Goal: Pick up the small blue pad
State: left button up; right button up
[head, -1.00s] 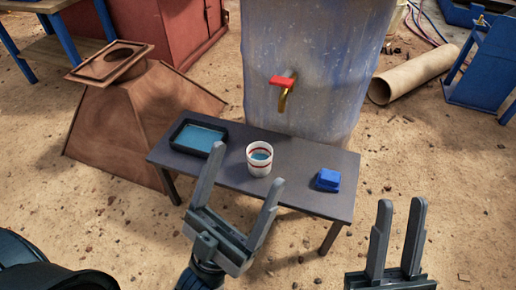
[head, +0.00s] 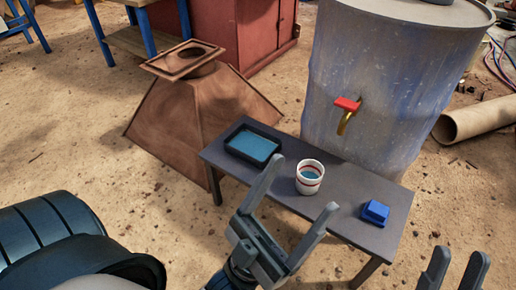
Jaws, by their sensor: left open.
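The small blue pad (head: 375,212) lies on the right part of the dark low table (head: 338,214) in the head view. My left gripper (head: 303,184) is open and empty, in front of the table and left of the pad, with its fingers pointing up in the picture. My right gripper (head: 454,266) is at the lower right edge, partly cut off, below and right of the pad. Its two fingers stand apart with nothing visible between them.
A white cup (head: 309,178) with red bands and a black tray (head: 254,144) with blue liquid stand on the table. Behind are a blue drum (head: 385,80) with a red-handled tap (head: 347,104) and a rusty hopper (head: 205,110). A pipe (head: 485,121) lies at right.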

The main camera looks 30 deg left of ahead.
aim_at(373, 212)
jog(key=u, duration=0.55)
jog(key=l+u, duration=0.65)
jog(key=u, duration=0.2)
jog(key=l+u, duration=0.4)
jog(key=k+l+u, duration=0.1)
jog(key=l, duration=0.4)
jog(key=k+l+u, duration=0.15)
jog(key=k+l, duration=0.2)
jog(key=k+l+u, duration=0.1)
jog(key=k+l, duration=0.15)
jog(key=l, duration=0.25)
jog(key=k+l+u, duration=0.1)
jog(key=k+l, duration=0.2)
jog(key=l, duration=0.15)
jog(key=i, duration=0.5)
